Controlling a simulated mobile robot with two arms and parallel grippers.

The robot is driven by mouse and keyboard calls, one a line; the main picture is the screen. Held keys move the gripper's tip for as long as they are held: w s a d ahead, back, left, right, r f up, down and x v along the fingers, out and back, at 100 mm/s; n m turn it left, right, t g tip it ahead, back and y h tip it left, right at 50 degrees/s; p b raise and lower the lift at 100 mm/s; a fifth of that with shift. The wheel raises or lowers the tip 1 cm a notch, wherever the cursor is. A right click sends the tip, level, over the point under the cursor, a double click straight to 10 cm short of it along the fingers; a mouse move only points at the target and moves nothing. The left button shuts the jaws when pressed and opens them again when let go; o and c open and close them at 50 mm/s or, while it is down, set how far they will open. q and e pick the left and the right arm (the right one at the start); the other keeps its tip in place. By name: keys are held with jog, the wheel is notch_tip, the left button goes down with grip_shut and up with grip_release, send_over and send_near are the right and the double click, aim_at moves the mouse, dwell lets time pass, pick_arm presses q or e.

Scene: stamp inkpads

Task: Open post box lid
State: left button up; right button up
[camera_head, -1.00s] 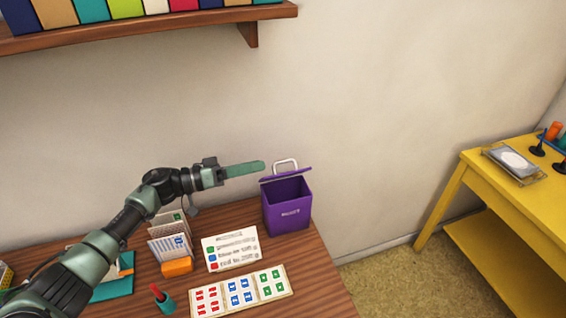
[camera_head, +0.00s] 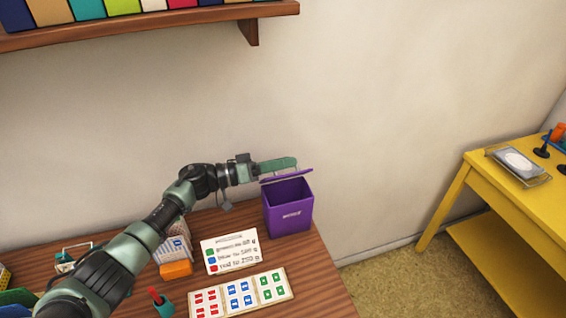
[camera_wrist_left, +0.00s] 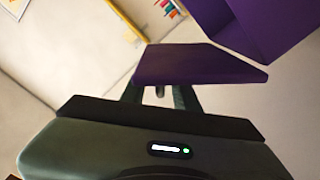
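The purple post box (camera_head: 287,212) stands at the desk's right end. Its lid (camera_head: 288,176) is up, seen nearly edge-on above the rear of the opening, and the inside of the box shows. In the left wrist view the lid (camera_wrist_left: 200,66) spans the middle, with the box (camera_wrist_left: 275,25) at upper right. My left gripper (camera_head: 290,164) is at the lid, in front of its handle, which is mostly hidden. Its fingers (camera_wrist_left: 160,96) are apart in the left wrist view, their tips hidden behind the lid. My right gripper is not in view.
On the desk (camera_head: 320,275) are a sign card (camera_head: 230,252), a stamp sheet (camera_head: 240,293), an orange block (camera_head: 177,269) and a red-topped teal item (camera_head: 162,303). A shelf (camera_head: 150,27) hangs above. A yellow table (camera_head: 500,190) stands right, across open floor.

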pick_arm(q)
grip_shut()
dwell(1.4)
